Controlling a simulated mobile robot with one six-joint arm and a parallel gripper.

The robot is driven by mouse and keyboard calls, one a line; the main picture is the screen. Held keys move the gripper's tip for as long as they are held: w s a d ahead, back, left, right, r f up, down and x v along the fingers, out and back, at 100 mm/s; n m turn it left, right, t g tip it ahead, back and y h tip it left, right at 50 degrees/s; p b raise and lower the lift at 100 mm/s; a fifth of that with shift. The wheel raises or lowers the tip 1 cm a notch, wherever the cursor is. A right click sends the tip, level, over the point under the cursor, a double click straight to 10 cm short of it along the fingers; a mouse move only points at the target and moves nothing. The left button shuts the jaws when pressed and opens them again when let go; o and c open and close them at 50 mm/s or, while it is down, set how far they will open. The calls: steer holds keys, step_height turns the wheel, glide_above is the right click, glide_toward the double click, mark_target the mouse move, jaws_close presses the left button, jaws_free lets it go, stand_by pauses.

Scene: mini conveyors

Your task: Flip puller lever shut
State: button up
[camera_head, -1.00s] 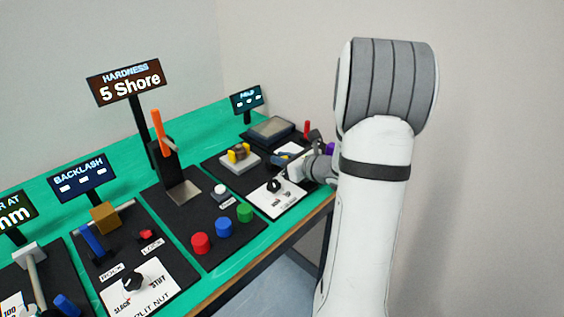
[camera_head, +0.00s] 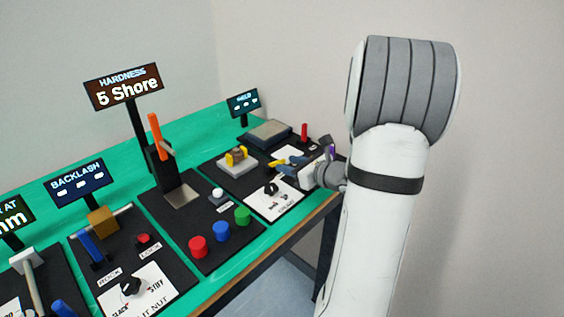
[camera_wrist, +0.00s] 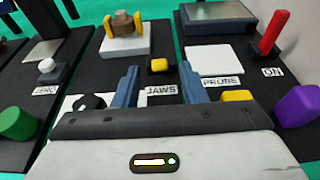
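A yellow lever tip (camera_wrist: 158,65) stands just behind the JAWS label in the wrist view; it also shows in the head view (camera_head: 277,162). I take it as the puller lever, though no label says so. My gripper (camera_wrist: 158,70) is open, its two blue-grey fingers on either side of this tip with gaps showing. It appears in the head view (camera_head: 291,160) over the far board. Whether a finger touches the lever cannot be told. Beyond it, a brown hub with yellow jaws (camera_wrist: 125,24) sits on a white block (camera_wrist: 126,47).
A red lever (camera_wrist: 269,33) by the ON label and a purple block (camera_wrist: 297,106) stand to the right. A second yellow part (camera_wrist: 237,95) is partly hidden by my gripper. A black knob (camera_wrist: 88,102), white button (camera_wrist: 47,66) and green button (camera_wrist: 17,123) are left.

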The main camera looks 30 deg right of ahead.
steer(key=shift+v, duration=1.7)
